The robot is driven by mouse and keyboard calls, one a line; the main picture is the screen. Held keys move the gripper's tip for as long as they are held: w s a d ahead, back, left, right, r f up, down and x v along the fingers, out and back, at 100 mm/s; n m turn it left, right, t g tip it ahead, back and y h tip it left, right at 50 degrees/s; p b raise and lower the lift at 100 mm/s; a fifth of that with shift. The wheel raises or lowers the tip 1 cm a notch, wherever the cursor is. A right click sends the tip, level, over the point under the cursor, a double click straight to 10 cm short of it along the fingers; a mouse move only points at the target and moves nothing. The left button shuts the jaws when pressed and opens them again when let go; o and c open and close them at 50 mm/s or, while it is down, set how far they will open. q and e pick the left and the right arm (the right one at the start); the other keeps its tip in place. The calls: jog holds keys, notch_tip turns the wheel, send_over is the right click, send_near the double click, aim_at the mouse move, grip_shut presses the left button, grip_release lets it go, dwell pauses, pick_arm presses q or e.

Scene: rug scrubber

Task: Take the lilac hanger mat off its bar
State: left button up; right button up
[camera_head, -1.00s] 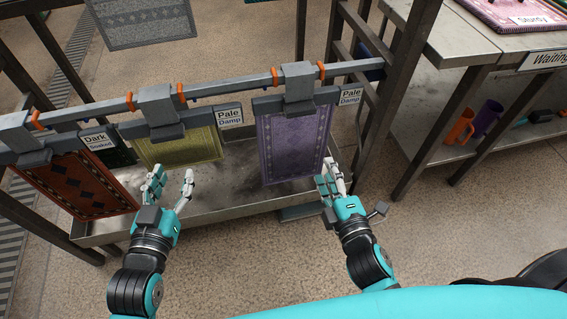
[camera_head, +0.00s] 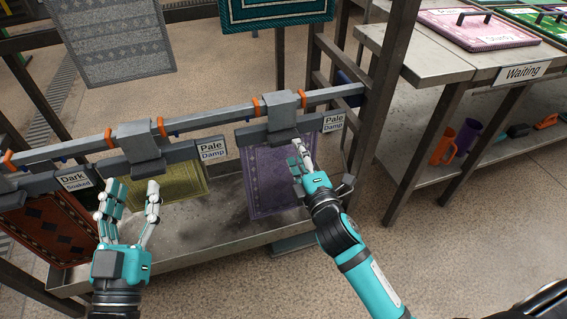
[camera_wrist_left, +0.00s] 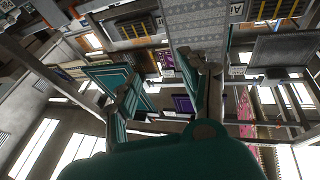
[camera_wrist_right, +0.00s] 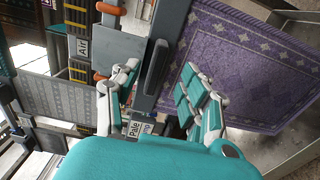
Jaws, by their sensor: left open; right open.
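The lilac mat (camera_head: 268,180) hangs from a grey clamp hanger (camera_head: 285,130) on the long bar (camera_head: 205,118), beside a "Pale Damp" tag. My right gripper (camera_head: 299,158) is open in front of the mat's upper right part. In the right wrist view, the mat (camera_wrist_right: 245,65) fills the right side, and the open fingers (camera_wrist_right: 160,95) stand on either side of the dark hanger strip; contact cannot be told. My left gripper (camera_head: 128,205) is open and empty in front of the yellow mat (camera_head: 178,185). Its open fingers also show in the left wrist view (camera_wrist_left: 168,90).
A red patterned mat (camera_head: 45,225) hangs at the left of the same bar. A metal tray (camera_head: 190,235) lies beneath the mats. A dark post (camera_head: 382,105) stands right of the lilac mat, before the "Waiting" table (camera_head: 425,60).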

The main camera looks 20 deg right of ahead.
aim_at(291, 139)
jog(key=w, duration=0.2)
jog(key=w+b, duration=0.1)
jog(key=w, duration=0.2)
jog(key=shift+a+r, duration=0.15)
pick_arm(q)
jog(key=s+r+t+h, duration=0.1)
jog(key=s+r+t, duration=0.2)
jog(key=r+t, duration=0.1)
jog(key=shift+r, duration=0.65)
pick_arm(e)
grip_shut()
